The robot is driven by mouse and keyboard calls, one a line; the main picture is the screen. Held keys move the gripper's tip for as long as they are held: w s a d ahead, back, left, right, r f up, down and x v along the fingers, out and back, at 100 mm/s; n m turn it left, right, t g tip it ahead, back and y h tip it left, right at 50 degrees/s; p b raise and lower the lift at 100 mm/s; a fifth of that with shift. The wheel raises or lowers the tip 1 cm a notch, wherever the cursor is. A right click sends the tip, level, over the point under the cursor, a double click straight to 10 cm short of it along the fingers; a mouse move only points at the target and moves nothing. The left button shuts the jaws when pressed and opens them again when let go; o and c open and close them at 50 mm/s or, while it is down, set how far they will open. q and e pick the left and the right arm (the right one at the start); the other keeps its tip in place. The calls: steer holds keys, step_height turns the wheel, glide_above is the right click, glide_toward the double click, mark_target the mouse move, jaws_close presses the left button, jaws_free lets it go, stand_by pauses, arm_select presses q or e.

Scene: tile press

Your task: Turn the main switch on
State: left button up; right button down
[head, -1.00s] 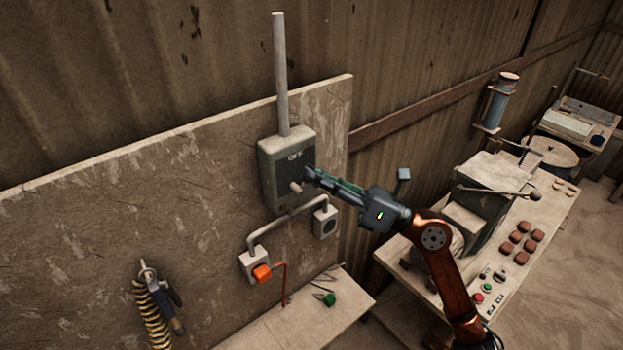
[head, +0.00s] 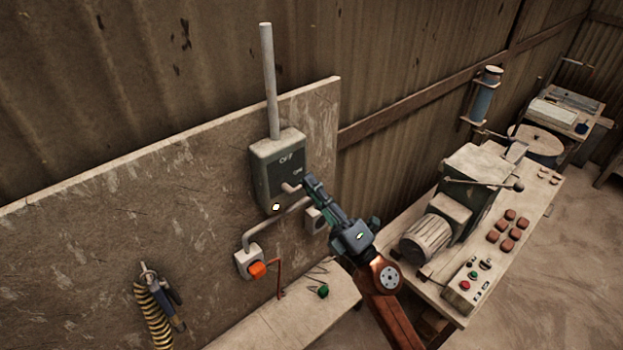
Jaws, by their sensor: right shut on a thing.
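The main switch is a dark grey-green box (head: 262,180) on the board, with OFF lettered near its top and ON lower at its right. Its pale handle (head: 290,187) sticks out toward the right, below the ON lettering. A small lamp (head: 276,207) low on the box glows whitish yellow. My right gripper (head: 304,183) comes up from the lower right and is shut on the handle, its fingers hiding the handle's outer end. My left gripper is not in view.
Below the box are a socket with an orange plug (head: 257,269) and a narrow bench (head: 285,325). A hose (head: 158,310) hangs at lower left. The press table (head: 520,230) at right carries a motor (head: 427,238), red-brown tiles and a button panel (head: 474,284).

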steer(key=shift+f+m+t+h, duration=0.2)
steer(key=shift+m+t+h, duration=0.25)
steer(key=shift+m, duration=0.4)
steer(key=shift+f+m+t+h, duration=0.15)
steer(key=shift+m+t+h, duration=0.3)
steer(key=shift+m, duration=0.4)
steer(key=shift+f, duration=0.1)
steer(key=c, duration=2.3)
jaws_free()
steer(key=shift+o, duration=0.2)
steer(key=shift+s, duration=0.1)
steer(key=v, duration=1.1)
steer(key=shift+s+d+f, duration=0.15)
steer(key=shift+s+f, duration=0.1)
steer(key=shift+s, duration=0.05)
steer(key=shift+d, duration=0.1)
